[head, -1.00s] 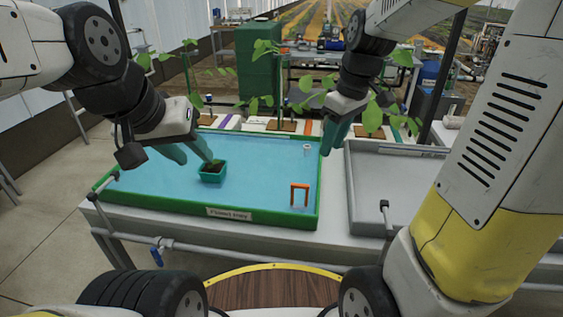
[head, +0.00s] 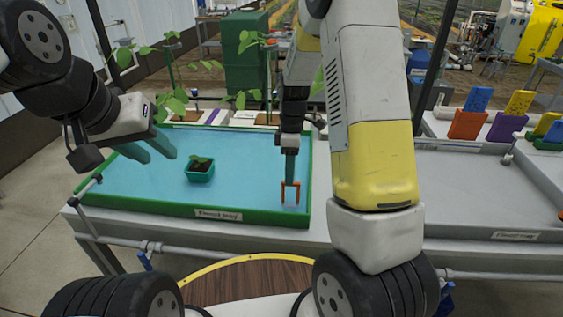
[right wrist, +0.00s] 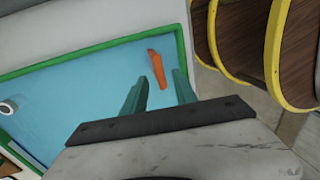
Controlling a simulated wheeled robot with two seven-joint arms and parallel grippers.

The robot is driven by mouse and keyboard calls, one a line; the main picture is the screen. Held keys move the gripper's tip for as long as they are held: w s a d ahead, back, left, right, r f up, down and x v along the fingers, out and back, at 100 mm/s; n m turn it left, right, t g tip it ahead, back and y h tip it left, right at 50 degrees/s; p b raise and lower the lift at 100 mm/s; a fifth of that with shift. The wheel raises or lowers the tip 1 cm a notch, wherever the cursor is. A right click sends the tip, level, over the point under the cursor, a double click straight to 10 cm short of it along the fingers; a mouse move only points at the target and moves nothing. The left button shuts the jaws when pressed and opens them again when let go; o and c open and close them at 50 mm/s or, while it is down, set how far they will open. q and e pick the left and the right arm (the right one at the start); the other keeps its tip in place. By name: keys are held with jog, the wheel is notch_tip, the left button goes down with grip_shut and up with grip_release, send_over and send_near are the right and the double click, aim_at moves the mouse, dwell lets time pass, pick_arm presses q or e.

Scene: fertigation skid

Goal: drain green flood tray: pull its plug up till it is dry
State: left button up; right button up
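The green flood tray (head: 262,214) stands on the bench with blue water across its floor. Its orange plug handle (head: 290,185) stands upright near the front right corner; it also shows in the right wrist view (right wrist: 157,68). My right gripper (head: 290,178) points down at the handle. In the right wrist view its teal fingers (right wrist: 160,78) are apart, one to each side of the handle's line; contact cannot be told. My left gripper (head: 166,151) hangs over the tray's left part with its fingers apart and empty. The plug's lower part cannot be made out.
A teal pot (head: 200,171) with a seedling stands in the tray's water, below and right of my left gripper. A grey tray (head: 470,190) lies to the right, partly behind my right arm. Several staked plants (head: 176,75) stand behind the green tray.

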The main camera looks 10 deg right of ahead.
jog(key=shift+s+f, duration=0.15)
jog(key=shift+f, duration=0.55)
grip_shut()
dwell(1.0)
